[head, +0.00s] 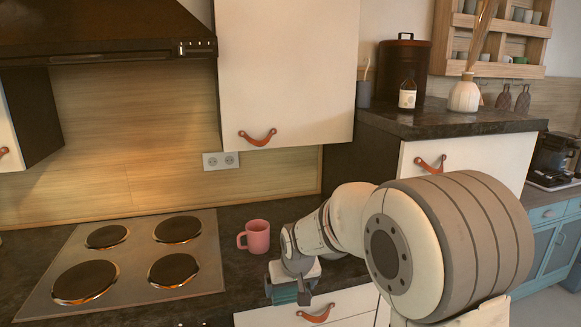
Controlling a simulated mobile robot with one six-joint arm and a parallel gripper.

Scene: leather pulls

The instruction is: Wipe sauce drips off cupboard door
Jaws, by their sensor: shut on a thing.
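My gripper (288,289) is low in the middle of the head view, in front of the counter's front edge and above the white drawer front. It is shut on a small teal thing (283,294), perhaps a sponge or cloth; my gripper partly hides it. A white upper cupboard door (285,65) with a brown leather pull hangs above the counter. Another white cupboard door (462,155) with a leather pull is at the right, partly behind my arm. I can make out no sauce drips on the door surfaces in view.
A pink mug (257,237) stands on the dark counter close behind my gripper. A hob (130,262) is at the left. A white drawer (340,304) with a leather pull is below. A bottle (407,93) and a vase (464,96) stand on the higher counter.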

